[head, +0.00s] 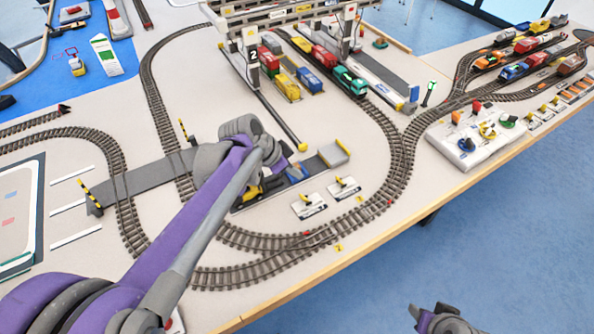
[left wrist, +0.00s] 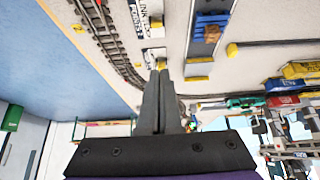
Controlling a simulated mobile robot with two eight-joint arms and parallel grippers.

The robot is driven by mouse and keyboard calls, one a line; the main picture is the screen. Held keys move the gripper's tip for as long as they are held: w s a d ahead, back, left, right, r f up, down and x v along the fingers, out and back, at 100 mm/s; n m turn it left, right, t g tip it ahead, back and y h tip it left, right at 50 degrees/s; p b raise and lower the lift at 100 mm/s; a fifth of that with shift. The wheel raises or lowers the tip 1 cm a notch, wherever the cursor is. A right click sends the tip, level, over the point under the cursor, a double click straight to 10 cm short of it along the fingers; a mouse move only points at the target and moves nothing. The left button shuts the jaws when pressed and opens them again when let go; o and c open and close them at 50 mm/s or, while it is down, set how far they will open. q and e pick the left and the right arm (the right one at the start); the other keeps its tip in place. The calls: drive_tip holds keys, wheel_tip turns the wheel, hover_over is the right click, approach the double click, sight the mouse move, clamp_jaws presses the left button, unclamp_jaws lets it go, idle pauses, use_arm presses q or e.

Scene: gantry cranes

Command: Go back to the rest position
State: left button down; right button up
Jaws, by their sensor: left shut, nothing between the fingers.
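My left arm reaches in from the lower left of the head view over the train table. Its gripper (head: 281,163) is above the table near the yellow vehicle and the grey platform, partly hidden by my own wrist. In the left wrist view the two dark fingers (left wrist: 160,76) are together with nothing between them. My right gripper (head: 432,316) shows only in part at the bottom right of the head view, over the blue floor and away from the table. Its fingers are too unclear to tell open from shut.
Below my left gripper are curved tracks (head: 403,150), a grey platform (head: 335,152) and two small signs with yellow knobs (head: 309,205). A gantry crane (head: 251,48) stands over coloured wagons (head: 285,86) at the back. A white control board (head: 473,136) sits near the right table edge. The floor (head: 480,235) is clear.

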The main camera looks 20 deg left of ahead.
use_arm(q)
drive_tip(key=s+d+n+y+p, duration=0.1)
drive_tip(key=s+n+y, duration=0.1)
drive_tip(key=s, duration=0.7)
drive_tip(key=s+d+n+y+p, duration=0.1)
drive_tip(key=s+n, duration=0.4)
drive_tip(key=s, duration=0.5)
drive_tip(key=shift+s+d+f+n+y+p, duration=0.35)
drive_tip(key=shift+f+y+p, duration=0.15)
drive_tip(key=shift+p, duration=0.2)
